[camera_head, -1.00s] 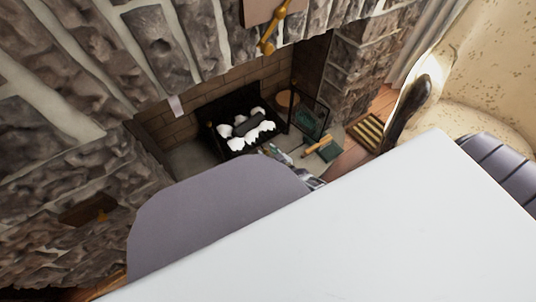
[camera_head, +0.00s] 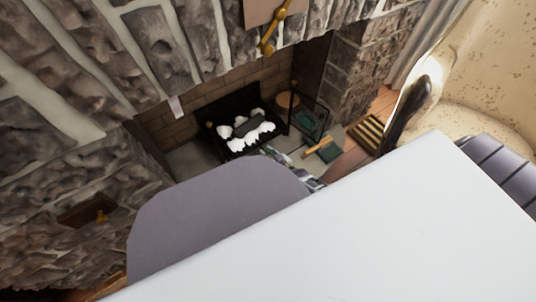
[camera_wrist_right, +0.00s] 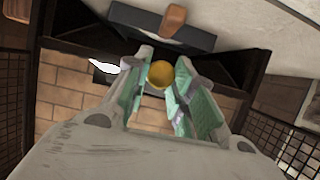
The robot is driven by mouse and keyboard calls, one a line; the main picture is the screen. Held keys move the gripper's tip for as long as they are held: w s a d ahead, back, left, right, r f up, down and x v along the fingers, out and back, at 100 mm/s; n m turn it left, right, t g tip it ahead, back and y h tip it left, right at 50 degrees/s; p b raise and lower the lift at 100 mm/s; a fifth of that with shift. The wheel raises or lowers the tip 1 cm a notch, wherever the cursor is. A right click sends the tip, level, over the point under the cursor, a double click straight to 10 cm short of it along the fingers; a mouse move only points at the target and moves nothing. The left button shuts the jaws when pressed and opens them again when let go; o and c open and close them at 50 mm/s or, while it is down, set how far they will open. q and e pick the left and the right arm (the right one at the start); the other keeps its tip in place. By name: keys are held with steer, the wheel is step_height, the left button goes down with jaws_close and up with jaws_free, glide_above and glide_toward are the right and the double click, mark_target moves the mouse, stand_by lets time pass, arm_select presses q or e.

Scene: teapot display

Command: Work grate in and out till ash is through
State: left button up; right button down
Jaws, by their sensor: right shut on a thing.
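The black grate (camera_head: 222,112) sits in the brick fireplace in the head view, with white lumps and a dark piece (camera_head: 248,126) in it. My right gripper (camera_head: 266,150) is at its front edge, partly hidden by my own grey and white body parts. In the right wrist view, the green-padded fingers of my right gripper (camera_wrist_right: 168,78) are shut on a round brass knob (camera_wrist_right: 159,74). The knob's join to the grate is hidden. Ash below the grate cannot be made out. My left gripper is not in view.
A dark mesh screen (camera_head: 308,118) stands to the right of the grate. A green dustpan-like thing (camera_head: 327,152) with a wooden handle lies on the hearth. Stone walls (camera_head: 75,80) enclose the opening. A cream armchair (camera_head: 490,80) is at the right.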

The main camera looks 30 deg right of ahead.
steer(key=shift+w+a, duration=0.15)
steer(key=shift+w, duration=0.9)
steer(key=shift+w+a, duration=0.15)
steer(key=shift+w, duration=1)
steer(key=shift+r, duration=0.1)
steer(key=c, duration=1.2)
jaws_free()
steer(key=shift+w, duration=0.1)
steer(key=shift+v, duration=6)
